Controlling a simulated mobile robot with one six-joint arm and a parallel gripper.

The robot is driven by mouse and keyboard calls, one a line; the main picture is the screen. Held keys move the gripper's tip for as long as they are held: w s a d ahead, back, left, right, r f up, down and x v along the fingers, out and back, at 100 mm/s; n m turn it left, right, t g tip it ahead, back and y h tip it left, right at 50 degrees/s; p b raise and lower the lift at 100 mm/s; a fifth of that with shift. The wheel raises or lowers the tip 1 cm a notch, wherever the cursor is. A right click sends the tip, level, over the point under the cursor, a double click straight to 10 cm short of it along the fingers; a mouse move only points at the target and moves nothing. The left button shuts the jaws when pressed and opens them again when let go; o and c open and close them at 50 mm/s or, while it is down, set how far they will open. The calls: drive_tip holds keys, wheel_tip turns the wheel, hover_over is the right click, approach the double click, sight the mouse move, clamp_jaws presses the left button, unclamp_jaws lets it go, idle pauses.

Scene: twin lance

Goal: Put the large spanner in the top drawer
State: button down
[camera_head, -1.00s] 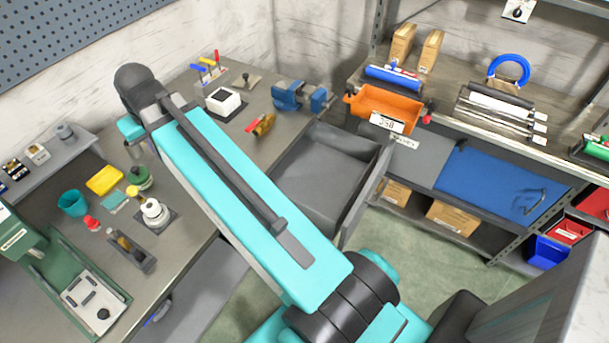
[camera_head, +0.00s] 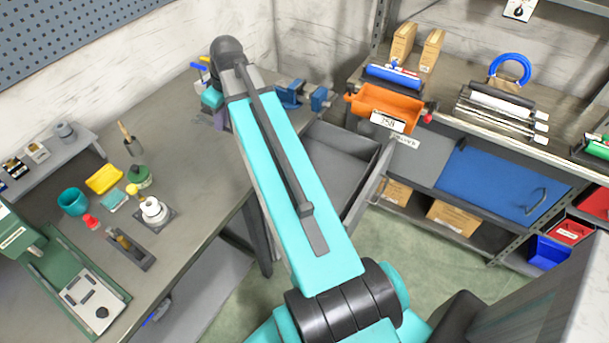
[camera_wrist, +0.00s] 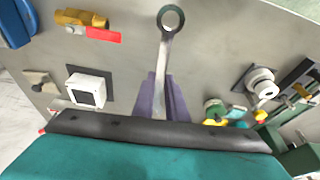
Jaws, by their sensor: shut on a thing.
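The large spanner (camera_wrist: 165,52) is a bright metal bar with a dark ring end, seen in the wrist view. My gripper (camera_wrist: 163,98) has purple fingers and is shut on its shaft. The ring end sticks out beyond the fingers, and the lower end is hidden. Behind it is the grey bench top; I cannot tell the height above it. In the head view my arm hides the spanner. The top drawer (camera_head: 345,165) is a grey tray, pulled open to the right of my arm, which covers part of it. The visible part of its floor looks empty.
A blue vise (camera_head: 290,93) stands on the bench by the drawer, and an orange bin (camera_head: 380,105) on the shelf beyond. The wrist view shows a yellow valve with a red handle (camera_wrist: 85,22) and a white box (camera_wrist: 88,90). Small items crowd the bench's left side.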

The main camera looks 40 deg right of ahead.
drive_tip(key=s+d+f+n+y, duration=0.1)
drive_tip(key=s+d+f+n, duration=0.1)
drive_tip(key=s+d, duration=0.65)
drive_tip(key=s+d+f+n+g+b, duration=0.1)
drive_tip(key=s+d+f+n, duration=0.15)
drive_tip(key=d, duration=1.15)
drive_tip(key=s+d+f+n+y, duration=0.15)
drive_tip(key=s+d, duration=0.45)
drive_tip(key=d, duration=0.6)
drive_tip(key=s+a+f+m+h, duration=0.1)
drive_tip(key=a+f+m, duration=0.1)
drive_tip(key=a+f, duration=0.4)
drive_tip(key=a+f+m, duration=0.2)
drive_tip(key=a+f, duration=0.4)
drive_tip(key=f, duration=0.6)
drive_tip(key=s+a+f+m+t+h, duration=0.1)
drive_tip(key=a+f+m, duration=0.1)
drive_tip(key=a+f, duration=0.4)
drive_tip(key=shift+s+a+f+m+h, duration=0.1)
drive_tip(key=shift+s+f+m+h, duration=0.1)
drive_tip(key=shift+f, duration=0.8)
drive_tip(key=shift+s+a+f+m+h, duration=0.1)
drive_tip(key=shift+f+m+h, duration=0.1)
drive_tip(key=shift+f, duration=0.75)
drive_tip(key=shift+d, duration=0.1)
drive_tip(key=shift+w+d+f+b, duration=0.25)
drive_tip(key=shift+w+d+b, duration=0.1)
drive_tip(key=shift+b, duration=1.65)
